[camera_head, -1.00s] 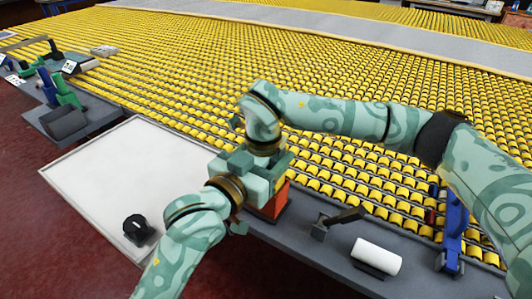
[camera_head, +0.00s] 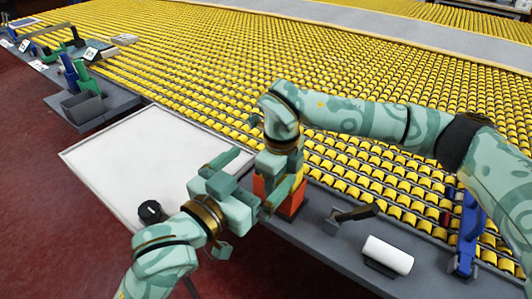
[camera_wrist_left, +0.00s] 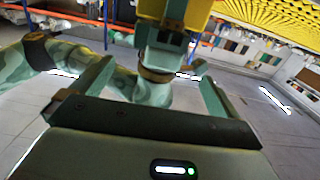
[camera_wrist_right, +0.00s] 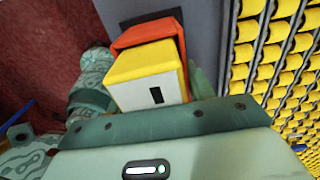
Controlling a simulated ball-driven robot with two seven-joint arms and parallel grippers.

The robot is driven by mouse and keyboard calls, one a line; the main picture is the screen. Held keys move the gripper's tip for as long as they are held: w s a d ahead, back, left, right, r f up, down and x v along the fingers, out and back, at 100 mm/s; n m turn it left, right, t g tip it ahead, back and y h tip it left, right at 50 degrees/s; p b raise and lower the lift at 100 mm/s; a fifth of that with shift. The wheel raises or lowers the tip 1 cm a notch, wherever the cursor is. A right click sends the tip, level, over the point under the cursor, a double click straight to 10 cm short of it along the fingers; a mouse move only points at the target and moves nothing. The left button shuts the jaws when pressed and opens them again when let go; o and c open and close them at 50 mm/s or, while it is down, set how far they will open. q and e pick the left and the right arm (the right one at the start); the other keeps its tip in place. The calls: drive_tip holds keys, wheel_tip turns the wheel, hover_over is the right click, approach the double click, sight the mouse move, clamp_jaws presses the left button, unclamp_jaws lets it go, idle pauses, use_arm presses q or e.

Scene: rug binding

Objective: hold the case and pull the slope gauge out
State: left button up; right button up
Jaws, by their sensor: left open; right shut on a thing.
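The orange case (camera_head: 291,207) stands upright on the grey bench, near the white board's right corner; it also shows in the right wrist view (camera_wrist_right: 143,32). The yellow slope gauge (camera_wrist_right: 137,67), with a white face and a dark slot, sits at the case's top end. My right gripper (camera_head: 279,163) comes down from above and is shut on the gauge. My left gripper (camera_head: 267,168) is open and empty beside the case, its fingers spread towards it. In the left wrist view the yellow gauge (camera_wrist_left: 175,10) lies beyond the open fingers. How deep the gauge sits is hidden.
A white board (camera_head: 130,165) with a black knob (camera_head: 150,211) lies left. A dark clamp-like tool (camera_head: 350,216), a white roll (camera_head: 388,254) and a blue tool (camera_head: 468,233) stand along the bench at right. Yellow rollers (camera_head: 230,75) fill the area behind.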

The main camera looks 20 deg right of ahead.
drive_tip(key=shift+a, duration=0.15)
use_arm(q)
wheel_tip(320, 180, down, 6)
drive_tip(key=s+a, duration=0.2)
drive_tip(key=a, duration=0.1)
drive_tip(key=shift+t, duration=0.3)
drive_tip(key=x, duration=1.1)
drive_tip(key=shift+w+d, duration=0.1)
drive_tip(key=shift+d, duration=0.3)
use_arm(e)
drive_tip(key=shift+w+r, duration=0.1)
use_arm(q)
drive_tip(key=c, duration=1)
drive_tip(key=o, duration=0.4)
drive_tip(key=shift+c, duration=1.5)
drive_tip(key=shift+c, duration=0.5)
